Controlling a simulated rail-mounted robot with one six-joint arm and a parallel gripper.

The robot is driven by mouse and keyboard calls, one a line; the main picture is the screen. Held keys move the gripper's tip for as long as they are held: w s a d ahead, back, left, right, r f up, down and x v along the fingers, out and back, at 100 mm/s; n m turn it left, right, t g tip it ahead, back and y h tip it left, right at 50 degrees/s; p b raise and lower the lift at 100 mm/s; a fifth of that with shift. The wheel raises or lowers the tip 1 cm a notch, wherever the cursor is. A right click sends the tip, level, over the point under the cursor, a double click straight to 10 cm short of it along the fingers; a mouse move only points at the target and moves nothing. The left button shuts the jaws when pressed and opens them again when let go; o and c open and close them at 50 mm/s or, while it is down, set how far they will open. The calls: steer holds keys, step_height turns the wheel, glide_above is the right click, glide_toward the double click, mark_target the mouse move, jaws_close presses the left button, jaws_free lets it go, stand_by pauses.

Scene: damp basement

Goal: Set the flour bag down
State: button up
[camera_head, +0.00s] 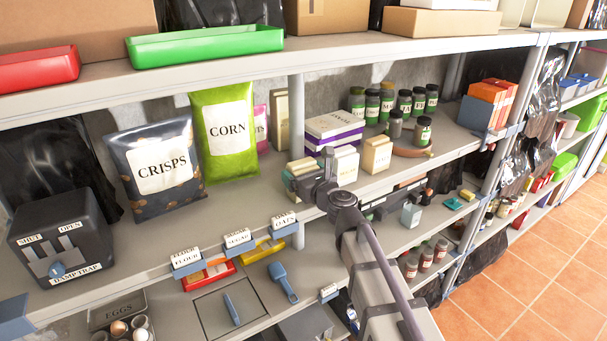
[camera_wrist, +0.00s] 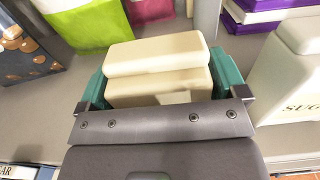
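My gripper (camera_head: 298,184) is over the middle shelf. In the wrist view its teal finger pads (camera_wrist: 162,85) press against both sides of a cream, block-shaped bag with a folded top, which I take to be the flour bag (camera_wrist: 155,55). In the head view this bag (camera_head: 302,165) shows just behind the fingers, partly hidden by them. Its label is not readable. Its underside is hidden, so I cannot tell whether it touches the shelf. A FLOUR label (camera_head: 187,260) is on the shelf's front edge at the left, beside SUGAR (camera_head: 237,240) and OATS (camera_head: 284,220) labels.
A sugar bag (camera_wrist: 292,75) stands close on the right, with another cream bag (camera_head: 377,154) beyond it. Purple-and-white boxes (camera_head: 334,127) stand behind. The green CORN bag (camera_head: 226,132) and CRISPS bag (camera_head: 160,168) are left. Bare shelf (camera_head: 215,212) lies behind the labels.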

steer(key=shift+o, duration=0.7)
steer(key=shift+r, duration=0.2)
steer(key=v, duration=1.2)
steer(key=s+d+f+n+g+h, duration=0.1)
steer(key=s+f+n+g, duration=0.3)
steer(key=n, duration=0.5)
steer(key=s+d+f+n+g+h, duration=0.1)
steer(key=s+f+n+g, duration=0.2)
steer(key=f+n+g, duration=0.5)
steer(key=s+d+f+n+g+h, duration=0.3)
steer(key=s+d+f+n+h, duration=0.2)
steer(key=s+d+n+h, duration=0.3)
steer(key=d+n, duration=0.4)
steer(key=d, duration=0.1)
steer(key=shift+s, duration=0.4)
steer(key=shift+f, duration=0.1)
